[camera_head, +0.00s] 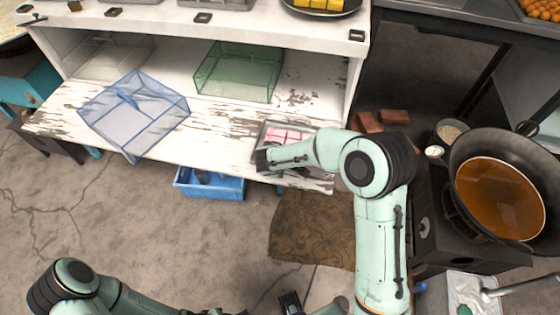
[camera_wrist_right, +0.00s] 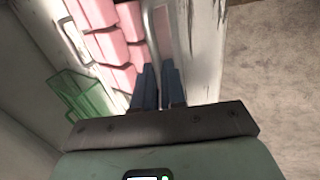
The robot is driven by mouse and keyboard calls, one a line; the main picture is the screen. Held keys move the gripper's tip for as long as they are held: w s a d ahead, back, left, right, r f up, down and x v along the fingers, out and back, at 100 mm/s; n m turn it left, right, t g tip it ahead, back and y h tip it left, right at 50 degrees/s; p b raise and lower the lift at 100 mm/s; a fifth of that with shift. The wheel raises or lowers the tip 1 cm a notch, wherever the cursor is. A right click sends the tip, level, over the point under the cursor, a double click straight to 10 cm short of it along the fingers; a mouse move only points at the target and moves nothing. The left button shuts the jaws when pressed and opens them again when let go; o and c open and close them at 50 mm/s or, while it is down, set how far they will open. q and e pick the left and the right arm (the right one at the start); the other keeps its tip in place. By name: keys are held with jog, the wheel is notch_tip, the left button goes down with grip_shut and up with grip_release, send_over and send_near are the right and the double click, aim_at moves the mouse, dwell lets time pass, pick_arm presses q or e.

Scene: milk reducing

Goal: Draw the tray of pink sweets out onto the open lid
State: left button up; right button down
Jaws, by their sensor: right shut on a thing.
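The metal tray (camera_head: 262,131) of pink sweets (camera_head: 286,134) is over the right end of the worn white open lid (camera_head: 222,127), outside the cabinet opening. My right arm hides part of it. My right gripper (camera_head: 263,160) is at the tray's near side, by the lid's front edge. In the right wrist view, its two dark fingers (camera_wrist_right: 159,85) are closed on the tray's edge, with the pink sweets (camera_wrist_right: 112,35) beside them. Whether the tray touches the lid is unclear. My left gripper (camera_head: 290,302) is low at the bottom edge, away from the lid; its jaws are unclear.
A blue clear bin (camera_head: 135,112) stands on the lid's left part. A green clear bin (camera_head: 238,73) is at the cabinet opening; it also shows in the wrist view (camera_wrist_right: 80,95). A blue crate (camera_head: 209,187) is below the lid. A wok (camera_head: 500,197) stands at right.

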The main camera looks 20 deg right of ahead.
jog(key=c, duration=1.1)
grip_release()
jog(key=v, duration=1.3)
jog(key=shift+a+r, duration=0.1)
jog(key=shift+r, duration=0.1)
jog(key=shift+f, duration=0.1)
